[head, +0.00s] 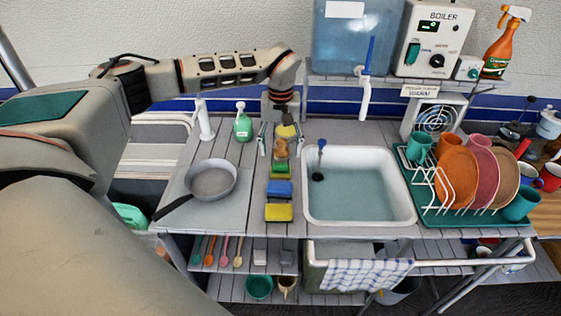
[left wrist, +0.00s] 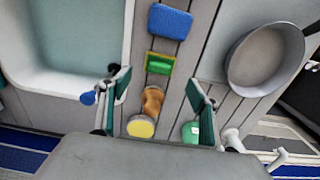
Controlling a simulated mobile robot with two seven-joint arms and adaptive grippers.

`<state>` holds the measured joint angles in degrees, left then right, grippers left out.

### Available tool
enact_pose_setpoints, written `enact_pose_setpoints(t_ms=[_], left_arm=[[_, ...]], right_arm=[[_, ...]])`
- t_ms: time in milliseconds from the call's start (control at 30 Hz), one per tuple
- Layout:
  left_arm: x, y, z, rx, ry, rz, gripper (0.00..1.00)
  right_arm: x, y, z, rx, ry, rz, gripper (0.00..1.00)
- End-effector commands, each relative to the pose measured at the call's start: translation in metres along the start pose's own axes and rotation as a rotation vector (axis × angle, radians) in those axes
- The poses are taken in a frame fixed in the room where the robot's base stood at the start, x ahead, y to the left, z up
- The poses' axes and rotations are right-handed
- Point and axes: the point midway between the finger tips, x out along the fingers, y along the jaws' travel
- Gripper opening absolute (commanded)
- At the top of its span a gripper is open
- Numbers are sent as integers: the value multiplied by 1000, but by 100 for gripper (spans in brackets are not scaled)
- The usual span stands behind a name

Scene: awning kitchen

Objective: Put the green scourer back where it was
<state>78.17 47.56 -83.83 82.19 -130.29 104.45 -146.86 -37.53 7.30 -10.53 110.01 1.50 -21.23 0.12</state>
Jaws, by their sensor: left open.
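The green scourer (head: 279,171), green with a yellow edge, lies on the grey slatted counter between the pan and the sink. It also shows in the left wrist view (left wrist: 159,63). It sits in a row, between a blue sponge (head: 279,190) and a brown wooden-looking piece (head: 281,150) with a yellow round end (left wrist: 141,127). My left gripper (head: 282,147) is open, pointing down over the row. Its fingers stand on either side of the brown piece, just behind the scourer, with nothing visibly held. My right gripper is not in view.
A yellow sponge (head: 279,212) lies at the front of the row. The water-filled sink (head: 312,215) is to the right, with a dish rack beyond. A grey pan (head: 211,180) and a green bottle (head: 242,124) stand to the left.

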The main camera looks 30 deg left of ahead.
Motion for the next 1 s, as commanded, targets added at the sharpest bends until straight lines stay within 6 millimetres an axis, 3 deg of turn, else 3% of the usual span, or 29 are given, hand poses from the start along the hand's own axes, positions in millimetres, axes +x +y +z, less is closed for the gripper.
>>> enact_pose_setpoints(t_ms=[100,300,1000], left_arm=[[-21,0,-1,1,3,1,62],[-40,0,0,1,0,0,62],[-42,0,0,1,-1,-1,62]], right_arm=[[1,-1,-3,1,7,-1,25],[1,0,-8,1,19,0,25],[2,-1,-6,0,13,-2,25]])
